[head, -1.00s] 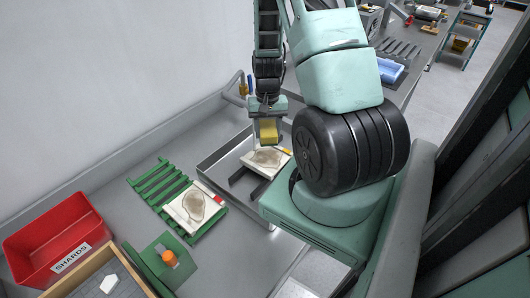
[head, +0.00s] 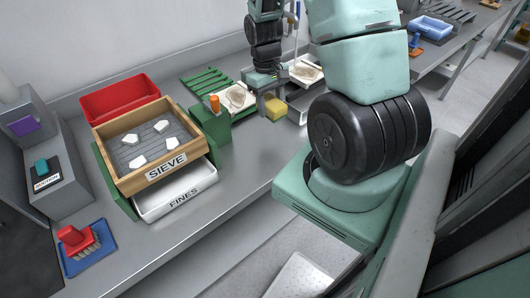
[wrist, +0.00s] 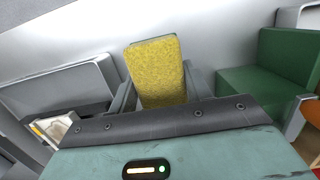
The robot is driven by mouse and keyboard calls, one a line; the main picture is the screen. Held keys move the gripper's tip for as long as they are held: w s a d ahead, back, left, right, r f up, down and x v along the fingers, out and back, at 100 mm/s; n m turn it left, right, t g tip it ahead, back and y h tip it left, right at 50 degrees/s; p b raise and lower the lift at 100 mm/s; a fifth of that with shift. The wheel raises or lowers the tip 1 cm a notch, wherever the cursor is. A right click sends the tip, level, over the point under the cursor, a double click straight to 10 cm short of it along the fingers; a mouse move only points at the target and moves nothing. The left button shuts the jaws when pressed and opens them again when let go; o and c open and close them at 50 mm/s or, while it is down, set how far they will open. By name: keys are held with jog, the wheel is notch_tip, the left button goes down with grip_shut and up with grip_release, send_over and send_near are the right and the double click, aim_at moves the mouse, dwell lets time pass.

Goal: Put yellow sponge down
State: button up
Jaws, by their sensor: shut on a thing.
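The yellow sponge (head: 276,109) is held in my gripper (head: 268,100), low over or beside the front part of the steel bench in the head view. In the wrist view the sponge (wrist: 158,72) stands upright between my two fingers (wrist: 160,95), which are shut on its sides. A plain grey surface lies beyond it. I cannot tell whether the sponge touches the bench (head: 235,158).
A green stand (head: 216,128) with an orange knob is left of my gripper; it also shows in the wrist view (wrist: 262,85). The sieve (head: 160,172) and white FINES tray (head: 177,203) stand further left. Bench front is clear.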

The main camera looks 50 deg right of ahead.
aim_at(271, 137)
notch_tip(271, 137, down, 10)
jog(key=shift+r+p, duration=0.15)
jog(key=shift+p, duration=0.65)
jog(key=shift+f, duration=0.2)
jog(key=o, duration=1.1)
jog(key=shift+r, duration=0.15)
